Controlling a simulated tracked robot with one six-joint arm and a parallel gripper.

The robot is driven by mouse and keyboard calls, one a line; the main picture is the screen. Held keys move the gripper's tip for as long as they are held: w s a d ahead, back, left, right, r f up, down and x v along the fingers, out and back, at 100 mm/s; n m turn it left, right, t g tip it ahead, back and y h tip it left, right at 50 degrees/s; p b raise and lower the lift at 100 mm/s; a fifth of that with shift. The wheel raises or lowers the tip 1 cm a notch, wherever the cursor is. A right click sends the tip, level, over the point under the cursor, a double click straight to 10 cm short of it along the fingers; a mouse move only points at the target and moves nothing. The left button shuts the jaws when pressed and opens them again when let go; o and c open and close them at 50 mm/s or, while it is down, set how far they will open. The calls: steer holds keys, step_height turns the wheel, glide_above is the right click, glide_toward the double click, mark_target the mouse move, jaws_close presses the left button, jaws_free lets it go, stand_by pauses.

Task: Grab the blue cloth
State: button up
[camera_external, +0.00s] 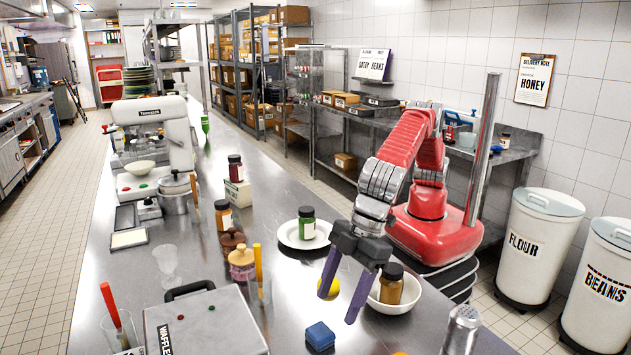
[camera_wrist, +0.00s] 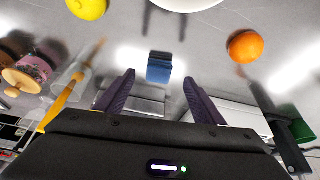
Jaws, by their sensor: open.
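The blue cloth (camera_external: 320,336) is a small folded block lying on the steel counter near the front of the external view. In the wrist view the blue cloth (camera_wrist: 159,67) lies ahead of the fingertips, about midway between them. My gripper (camera_external: 339,299) is open and empty, with purple fingers pointing down. It hangs above the counter, above and behind the cloth in the external view. Both fingers of my gripper (camera_wrist: 159,85) show in the wrist view, spread apart and clear of the cloth.
A yellow lemon (camera_wrist: 88,8) and an orange (camera_wrist: 245,46) lie either side of the cloth. A white bowl (camera_external: 404,307) with a brown jar (camera_external: 391,284) stands right of my fingers. The waffle maker (camera_external: 205,325) is to the left, a metal shaker (camera_external: 461,330) to the right.

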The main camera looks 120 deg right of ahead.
mark_target(327, 327)
steer(key=shift+w+f, duration=0.25)
steer(key=shift+f, duration=0.3)
steer(key=shift+f, duration=0.1)
steer(key=shift+x, duration=2.55)
steer(key=shift+w, duration=0.1)
steer(key=shift+c, duration=0.2)
steer(key=c, duration=1.1)
